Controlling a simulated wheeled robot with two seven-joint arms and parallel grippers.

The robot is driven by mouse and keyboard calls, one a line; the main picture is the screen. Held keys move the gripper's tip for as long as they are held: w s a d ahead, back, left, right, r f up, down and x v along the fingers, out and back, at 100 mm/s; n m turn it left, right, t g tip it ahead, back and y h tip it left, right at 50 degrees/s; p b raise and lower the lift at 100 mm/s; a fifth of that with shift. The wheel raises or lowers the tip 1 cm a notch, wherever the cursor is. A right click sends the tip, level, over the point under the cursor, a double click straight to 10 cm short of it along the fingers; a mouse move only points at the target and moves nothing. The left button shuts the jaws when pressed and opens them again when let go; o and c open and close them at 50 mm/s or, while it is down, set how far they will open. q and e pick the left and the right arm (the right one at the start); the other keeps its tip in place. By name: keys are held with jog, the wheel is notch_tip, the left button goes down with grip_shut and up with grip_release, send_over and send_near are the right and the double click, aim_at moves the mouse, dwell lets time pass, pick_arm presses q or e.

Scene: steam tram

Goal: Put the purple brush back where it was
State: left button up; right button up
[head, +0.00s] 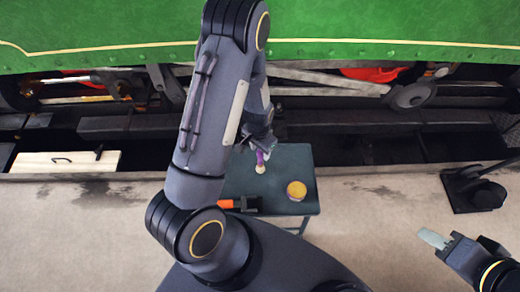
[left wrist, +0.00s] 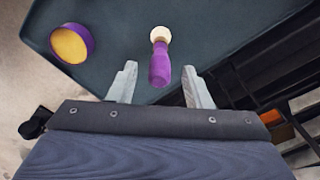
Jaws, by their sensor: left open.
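The purple brush (head: 260,158) has a purple handle and a cream round end. It is at the far part of a small dark table (head: 275,180), under my left gripper (head: 262,136). In the left wrist view the brush (left wrist: 160,68) shows between the two open fingertips (left wrist: 158,82), with its cream end pointing away from the gripper. A gap shows on each side of the handle. I cannot tell whether the brush touches the table. My right gripper (head: 434,239) is at the lower right, away from the table; its finger gap cannot be made out.
A round tin (head: 297,191), yellow on top with a purple side, stands on the table; it also shows in the left wrist view (left wrist: 72,43). An orange and black tool (head: 238,204) lies at the near left. The green tram (head: 400,25) is behind. A black stand (head: 478,190) is at the right.

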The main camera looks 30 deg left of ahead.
pick_arm(q)
jog(key=s+d+r+n+t+h+p, duration=0.1)
jog(key=s+r+h, duration=0.15)
jog(key=r, duration=1.05)
jog(key=s+d+r+n+t+h, duration=0.15)
jog(key=s+r, duration=0.25)
jog(key=r, duration=0.8)
jog(key=s+d+r+n+t, duration=0.1)
jog(key=s+r+t, duration=0.2)
jog(key=s+r, duration=0.4)
jog(key=s, duration=0.3)
jog(key=shift+s+d+r+n, duration=0.25)
jog(key=shift+d+r+n, duration=0.05)
jog(key=shift+d+n, duration=0.05)
